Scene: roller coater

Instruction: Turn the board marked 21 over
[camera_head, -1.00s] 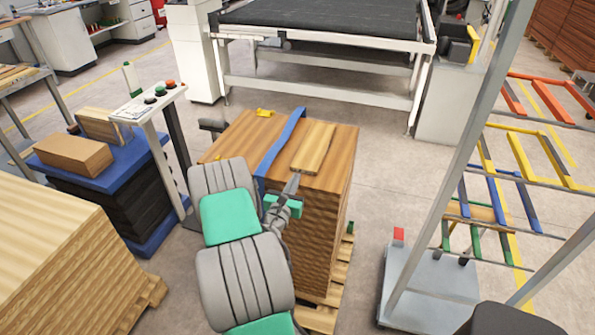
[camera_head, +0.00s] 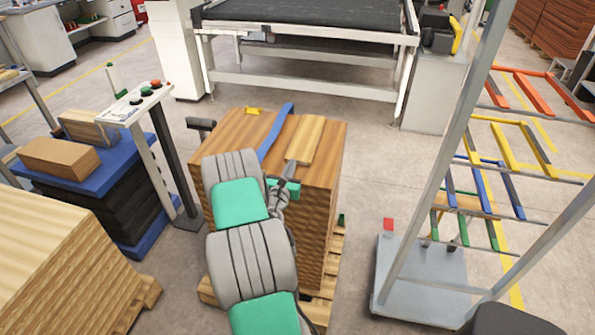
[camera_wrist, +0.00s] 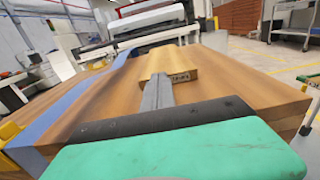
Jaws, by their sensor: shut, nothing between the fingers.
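A light wooden board (camera_head: 306,138) lies flat on top of a tall stack of wooden panels (camera_head: 318,215), right of a blue strap. In the wrist view the board (camera_wrist: 180,62) is straight ahead, with a small dark label on its near end; I cannot read the number. My gripper (camera_head: 288,170) is shut and empty, low over the stack top at the board's near end. In the wrist view the closed fingers (camera_wrist: 157,92) point at that end and cover part of it. I cannot tell whether they touch.
The blue strap (camera_head: 273,137) crosses the stack top. A control post (camera_head: 145,98) and a blue-topped stand (camera_head: 97,166) are left. A rack cart (camera_head: 430,284) with coloured bars stands right. A roller machine (camera_head: 310,20) is behind. Floor between stack and cart is open.

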